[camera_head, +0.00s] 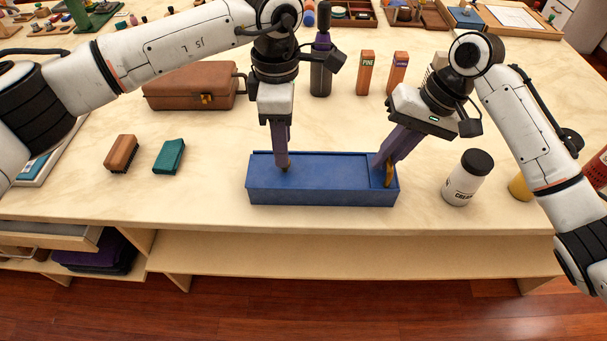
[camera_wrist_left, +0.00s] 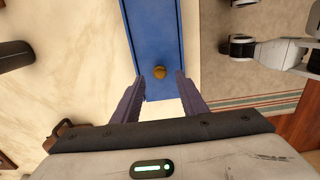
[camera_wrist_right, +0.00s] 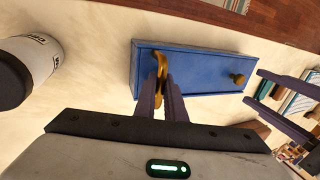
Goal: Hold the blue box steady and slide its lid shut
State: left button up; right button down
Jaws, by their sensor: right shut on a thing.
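The blue box (camera_head: 322,191) lies lengthwise on the table near its front edge. Its flat blue lid (camera_wrist_right: 200,72) bears a small brass knob (camera_wrist_left: 159,72) near the left end. My left gripper (camera_head: 283,166) points down over that end, its fingers apart; in the left wrist view (camera_wrist_left: 161,76) the knob lies between and just past the tips, not gripped. My right gripper (camera_head: 383,168) is shut on a curved brass handle (camera_wrist_right: 161,66) at the box's right end. My right fingers partly hide that end, so I cannot tell whether a gap is left there.
A white bottle with a black cap (camera_head: 467,178) stands right of the box. A brown case (camera_head: 190,87), a dark bottle (camera_head: 321,70) and two upright boxes (camera_head: 366,72) stand behind. A brown brush (camera_head: 121,153) and a teal block (camera_head: 169,156) lie left, with clear table between.

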pick_arm(q)
jog(key=shift+r, duration=0.4)
pick_arm(e)
jog(key=c, duration=1.7)
grip_release()
jog(key=shift+c, duration=0.2)
jog(key=shift+r, duration=0.1)
